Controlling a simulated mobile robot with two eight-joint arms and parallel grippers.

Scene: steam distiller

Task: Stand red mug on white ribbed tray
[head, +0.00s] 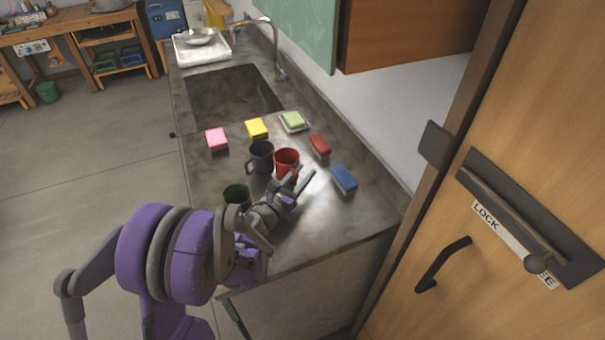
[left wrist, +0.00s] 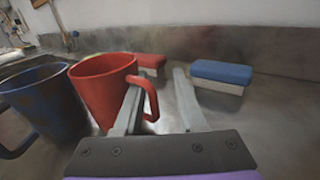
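The red mug (head: 287,161) stands upright on the metal counter, beside a dark blue-grey mug; it also shows in the left wrist view (left wrist: 100,92). Its handle points toward my left gripper (head: 299,182). The left gripper is open. In the left wrist view the handle shows between its two fingers (left wrist: 157,102), with the left finger overlapping the mug's side; I cannot tell whether they touch. The white tray (head: 184,58) lies at the far end of the counter beyond the sink, with a metal bowl on it. Its ribs are too small to make out. My right gripper is not in view.
The dark mug (head: 262,157) is close left of the red one. A green mug (head: 238,194) stands near my left arm. Several sponges, including a blue one (head: 344,179), lie around. The sink (head: 230,92) and faucet (head: 275,50) lie before the tray.

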